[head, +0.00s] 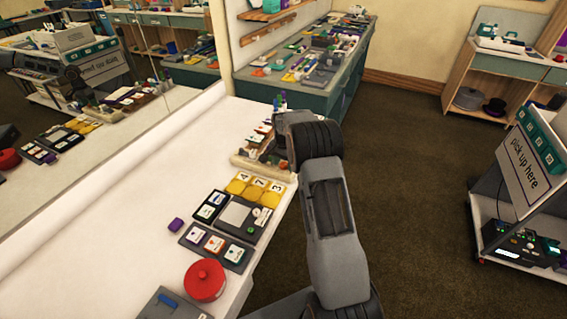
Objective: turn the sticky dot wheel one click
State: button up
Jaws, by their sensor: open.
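I cannot make out with certainty which thing is the sticky dot wheel. A red round disc with a small knob on top (205,280) lies on the white counter (150,205) at the front. A grey panel (235,214) with a pale round part and a green button is farther back. My gripper (281,138) is at the far end of my arm, over the right edge of the beige tray (240,162). My wrist covers most of it, and its fingertips are hard to see. I see nothing held in it.
Yellow number cards (258,187), a dark card rack (217,246) and a purple block (176,225) lie on the counter. A mirror (110,90) runs along the left. A cluttered bench (320,60) stands behind. A "pick up here" stand (527,165) is at right; carpet between is clear.

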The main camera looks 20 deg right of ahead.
jog(key=c, duration=0.9)
jog(key=shift+n, duration=0.4)
jog(key=n, duration=0.3)
jog(key=shift+f+n+b, duration=0.1)
jog(key=shift+n+b, duration=0.3)
jog(key=n, duration=0.4)
jog(key=shift+n, duration=0.3)
jog(key=n, duration=0.4)
jog(key=shift+b, duration=0.35)
jog(key=shift+n, duration=2.2)
jog(key=shift+n, duration=0.3)
